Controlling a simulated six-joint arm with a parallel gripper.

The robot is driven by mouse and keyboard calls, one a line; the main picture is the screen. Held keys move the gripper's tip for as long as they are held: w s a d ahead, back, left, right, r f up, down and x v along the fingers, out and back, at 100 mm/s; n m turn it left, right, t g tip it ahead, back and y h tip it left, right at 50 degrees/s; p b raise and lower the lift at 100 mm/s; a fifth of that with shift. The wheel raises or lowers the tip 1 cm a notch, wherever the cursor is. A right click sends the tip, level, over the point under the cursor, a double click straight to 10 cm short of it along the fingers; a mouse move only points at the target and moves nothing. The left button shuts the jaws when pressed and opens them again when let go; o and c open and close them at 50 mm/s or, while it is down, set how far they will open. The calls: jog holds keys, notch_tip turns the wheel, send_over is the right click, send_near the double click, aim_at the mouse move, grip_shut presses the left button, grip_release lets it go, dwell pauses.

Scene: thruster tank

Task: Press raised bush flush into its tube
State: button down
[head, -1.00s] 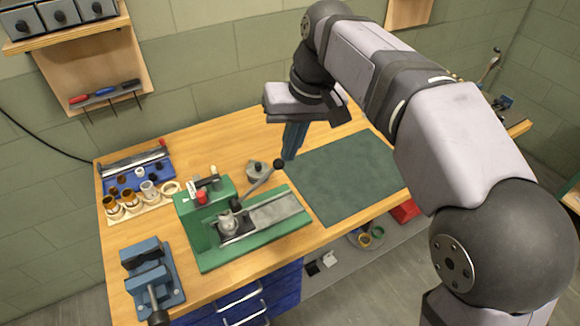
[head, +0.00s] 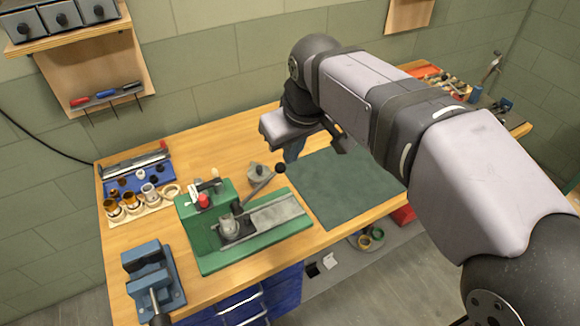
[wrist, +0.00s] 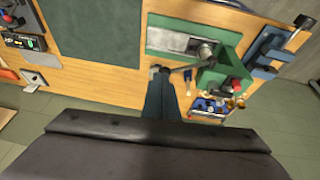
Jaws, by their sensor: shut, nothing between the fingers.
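Whether a bush stands proud of the tube is too small to tell. A lever with a black ball knob (head: 280,168) slants up to the right from the fixture. My gripper (head: 291,156) is above the bench, behind and a little right of the knob, pointing down. In the wrist view its blue fingers (wrist: 160,95) are together and hold nothing. The fixture (wrist: 228,70) and tube (wrist: 203,51) show to their upper right.
A small grey domed piece (head: 259,178) stands close to the lever. A blue vise (head: 148,275) is at the front left. A wooden rack of several bushes (head: 140,210) and a blue tray (head: 125,180) are at the left. A dark green mat (head: 345,185) lies clear on the right.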

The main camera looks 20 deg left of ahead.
jog(key=p+x, duration=0.2)
jog(key=x, duration=0.6)
jog(key=shift+d+f, duration=0.25)
jog(key=shift+d, duration=0.05)
jog(key=shift+w+f, duration=0.1)
jog(key=shift+w+d+f+b, duration=0.2)
jog(key=shift+f+b, duration=0.15)
jog(key=shift+f, duration=0.15)
jog(key=shift+w+d+f+b, duration=0.1)
jog(key=shift+d+f+b, duration=0.1)
jog(key=shift+f+b, duration=0.25)
